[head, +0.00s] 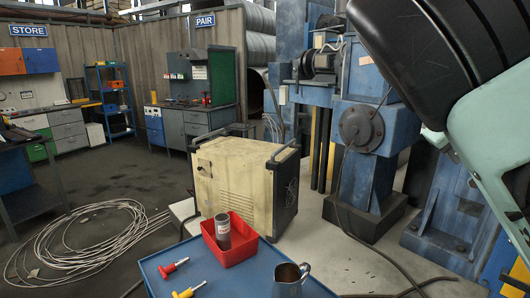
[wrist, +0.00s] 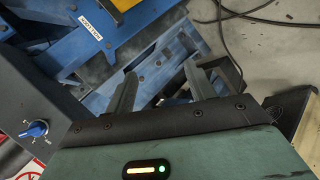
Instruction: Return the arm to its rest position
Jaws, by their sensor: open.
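My gripper (wrist: 162,88) shows in the wrist view with its two dark fingers spread apart and nothing between them. Blue metal machinery (wrist: 110,45) lies beyond the fingers. In the head view my arm fills the upper right corner as black and pale green links. My gripper cannot be made out in the head view.
A blue table (head: 160,272) in front holds a red bin (head: 240,250) with a grey can (head: 223,231), a metal mug (head: 289,279) and two screwdrivers. A cream cabinet (head: 235,180) stands behind. A blue machine (head: 365,130) is close to my arm. Coiled cable lies left.

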